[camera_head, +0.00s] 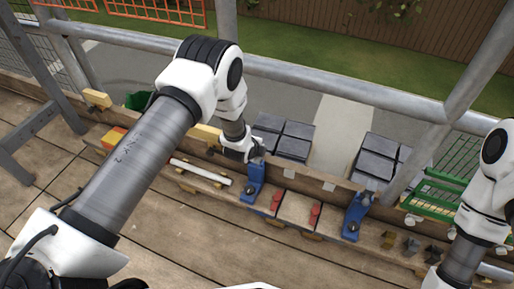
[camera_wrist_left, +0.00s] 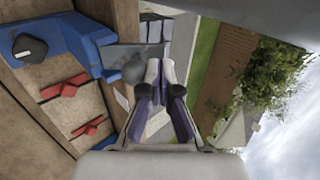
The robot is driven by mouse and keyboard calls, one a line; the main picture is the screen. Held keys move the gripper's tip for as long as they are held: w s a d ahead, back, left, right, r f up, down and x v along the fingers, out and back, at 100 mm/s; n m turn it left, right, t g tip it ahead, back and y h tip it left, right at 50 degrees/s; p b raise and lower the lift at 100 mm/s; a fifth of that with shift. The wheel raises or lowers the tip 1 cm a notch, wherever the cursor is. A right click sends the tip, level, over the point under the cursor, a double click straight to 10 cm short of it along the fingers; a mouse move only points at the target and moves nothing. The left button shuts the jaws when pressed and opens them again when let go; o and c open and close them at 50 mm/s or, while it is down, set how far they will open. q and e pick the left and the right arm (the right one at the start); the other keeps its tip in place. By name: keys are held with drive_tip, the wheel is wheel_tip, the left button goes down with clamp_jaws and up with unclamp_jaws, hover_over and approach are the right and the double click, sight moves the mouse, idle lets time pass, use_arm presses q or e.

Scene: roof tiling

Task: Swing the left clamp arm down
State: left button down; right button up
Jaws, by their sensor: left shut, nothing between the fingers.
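The left clamp (camera_head: 253,184) is a blue block with a dark knob, standing on the wooden bench below my left gripper (camera_head: 256,157) in the head view. In the left wrist view the blue clamp (camera_wrist_left: 78,38) is at upper left, and its grey arm (camera_wrist_left: 132,57) reaches toward my shut, empty fingers (camera_wrist_left: 160,85). The fingertips are close beside the grey arm's end; I cannot tell if they touch. A second blue clamp (camera_head: 355,218) stands farther right. My right arm shows at the right edge, its fingers outside the frame.
Two red handles (camera_head: 277,202) (camera_head: 315,213) sit between the clamps. A white tube (camera_head: 201,171) lies to the left. Grey tile stacks (camera_head: 284,137) (camera_head: 380,160) stand behind the bench. Scaffold rails (camera_head: 330,85) run behind, and a green rack (camera_head: 440,197) is at right.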

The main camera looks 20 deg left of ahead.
use_arm(q)
drive_tip(key=shift+w+f, duration=0.25)
drive_tip(key=shift+w, duration=0.25)
drive_tip(key=shift+w+f, duration=0.2)
drive_tip(key=shift+w, duration=0.3)
drive_tip(key=shift+w+f, duration=0.45)
drive_tip(key=shift+w, duration=0.1)
drive_tip(key=shift+w+f, duration=0.1)
drive_tip(key=v, duration=1.2)
drive_tip(key=shift+d, duration=0.1)
